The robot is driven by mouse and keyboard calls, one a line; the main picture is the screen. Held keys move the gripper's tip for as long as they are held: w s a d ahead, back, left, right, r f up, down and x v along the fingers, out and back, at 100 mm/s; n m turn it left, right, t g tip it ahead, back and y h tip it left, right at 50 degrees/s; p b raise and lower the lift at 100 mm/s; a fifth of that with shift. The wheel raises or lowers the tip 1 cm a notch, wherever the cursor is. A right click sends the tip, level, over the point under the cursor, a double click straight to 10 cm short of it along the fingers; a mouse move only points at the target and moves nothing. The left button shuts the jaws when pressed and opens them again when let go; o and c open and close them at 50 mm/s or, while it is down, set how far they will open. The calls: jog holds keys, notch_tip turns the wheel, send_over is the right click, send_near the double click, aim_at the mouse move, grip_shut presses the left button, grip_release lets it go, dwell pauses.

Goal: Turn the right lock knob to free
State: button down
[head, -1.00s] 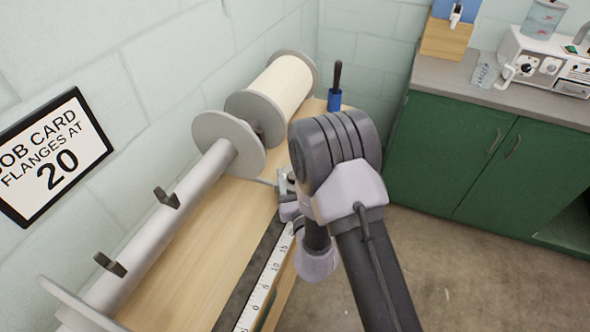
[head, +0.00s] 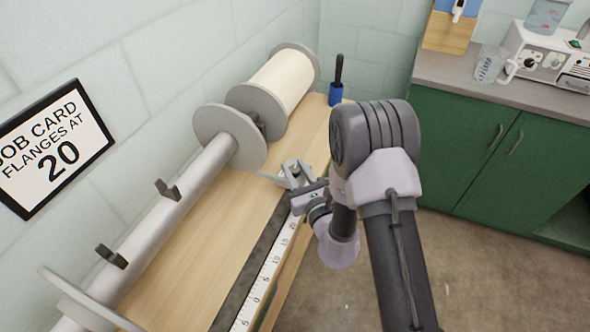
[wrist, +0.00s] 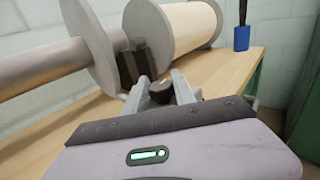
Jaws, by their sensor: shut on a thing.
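In the wrist view, a dark knob (wrist: 161,92) sits between the two grey fingers of my gripper (wrist: 161,82), which is shut on it. The fingers cover its sides, and no lock marking is readable. In the head view, my gripper (head: 304,192) reaches in from the right to a small grey metal fitting (head: 294,172) at the far end of the scale (head: 265,272). The knob itself is not clear there. A thin bar runs from the fitting toward the near grey flange (head: 224,136).
A cream warp roll (head: 283,80) and a grey beam (head: 165,215) lie along the wall over the wooden bench (head: 200,262). A blue holder with a dark handle (head: 336,94) stands at the far end. A job card (head: 52,150) reads flanges at 20. Green cabinets (head: 478,160) stand at right.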

jog(key=n+g+y, duration=0.3)
jog(key=n+y, duration=0.1)
jog(key=y, duration=0.1)
jog(key=shift+w+d, duration=0.1)
jog(key=shift+n+g+y, duration=1.2)
jog(key=shift+g, duration=0.6)
jog(key=c, duration=1)
grip_release()
jog(key=shift+c, duration=0.2)
jog(key=p+v, duration=0.4)
jog(key=v, duration=1.3)
jog(key=shift+d, duration=0.15)
jog(key=shift+p, duration=0.3)
